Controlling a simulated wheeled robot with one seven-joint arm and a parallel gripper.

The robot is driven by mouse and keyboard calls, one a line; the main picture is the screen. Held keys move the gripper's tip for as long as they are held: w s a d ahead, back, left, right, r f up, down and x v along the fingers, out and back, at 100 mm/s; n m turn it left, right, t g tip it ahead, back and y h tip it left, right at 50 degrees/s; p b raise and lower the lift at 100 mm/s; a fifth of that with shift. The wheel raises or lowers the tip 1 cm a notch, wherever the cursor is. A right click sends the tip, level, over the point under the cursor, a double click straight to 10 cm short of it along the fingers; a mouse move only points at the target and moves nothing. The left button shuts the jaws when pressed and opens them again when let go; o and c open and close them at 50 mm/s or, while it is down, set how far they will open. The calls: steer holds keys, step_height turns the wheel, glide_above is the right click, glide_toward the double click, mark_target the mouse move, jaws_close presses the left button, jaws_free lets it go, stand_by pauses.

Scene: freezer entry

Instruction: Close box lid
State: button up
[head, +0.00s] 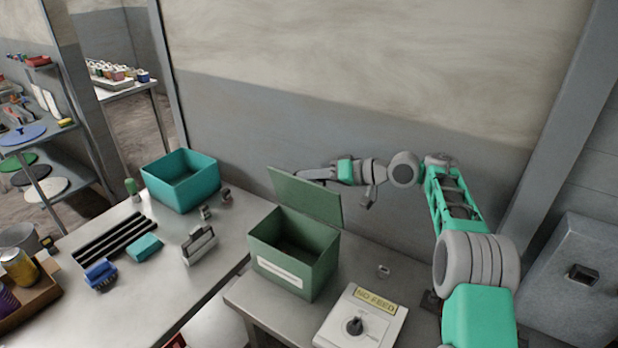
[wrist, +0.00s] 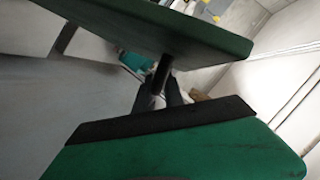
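The green box (head: 322,268) stands on the grey table with its top open and a pale label strip on its front. Its lid (head: 305,198) stands up from the back edge, leaning slightly back. My gripper (head: 308,174) is at the lid's top edge, behind it, reaching in from the right; the lid hides part of it. I cannot tell whether it touches the lid. In the wrist view a dark green panel (wrist: 150,25) fills the top, and narrow dark finger shapes show near the middle. Whether the fingers are open or shut is unclear.
A white switch box (head: 336,330) with a yellow label sits right of the green box, near a small grey block (head: 384,271). A teal bin (head: 180,196) and several tools lie on the left table. The wall is close behind the lid and my arm.

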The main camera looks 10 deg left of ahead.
jaws_close()
stand_by(1.1)
steer(key=shift+f, duration=0.1)
